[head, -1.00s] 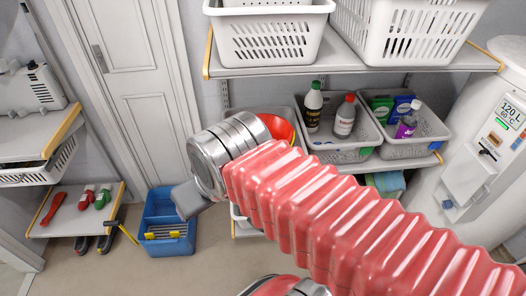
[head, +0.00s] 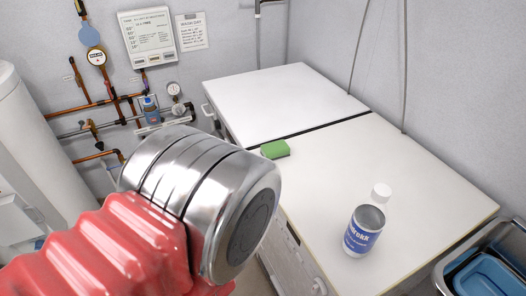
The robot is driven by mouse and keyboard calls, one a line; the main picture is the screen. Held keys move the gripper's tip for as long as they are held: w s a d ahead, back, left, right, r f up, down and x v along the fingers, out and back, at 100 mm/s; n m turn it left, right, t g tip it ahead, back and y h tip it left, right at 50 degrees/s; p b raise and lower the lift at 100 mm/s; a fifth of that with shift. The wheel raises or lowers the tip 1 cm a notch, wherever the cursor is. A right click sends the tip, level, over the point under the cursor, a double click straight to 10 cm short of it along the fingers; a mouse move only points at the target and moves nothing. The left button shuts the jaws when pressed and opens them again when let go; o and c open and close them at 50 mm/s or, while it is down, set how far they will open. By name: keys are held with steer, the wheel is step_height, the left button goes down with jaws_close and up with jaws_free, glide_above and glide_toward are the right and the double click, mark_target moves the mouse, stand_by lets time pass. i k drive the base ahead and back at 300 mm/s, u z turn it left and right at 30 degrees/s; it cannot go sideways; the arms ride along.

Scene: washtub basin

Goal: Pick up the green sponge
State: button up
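The green sponge (head: 275,149) lies on the white appliance tops, near the front edge and beside the dark gap between the two surfaces. My arm, with a red ribbed sleeve and a silver metal joint, fills the lower left of the head view, in front of and to the left of the sponge. My gripper's fingers are not in view, so nothing shows of what they hold.
A white bottle with a blue label (head: 365,230) stands on the nearer white top (head: 400,170). A grey basket with blue items (head: 487,270) is at lower right. Copper pipes and gauges (head: 97,58) line the back wall. A white tank (head: 30,150) stands at left.

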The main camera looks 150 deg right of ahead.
mark_target(274, 150)
steer(key=z, duration=5.5)
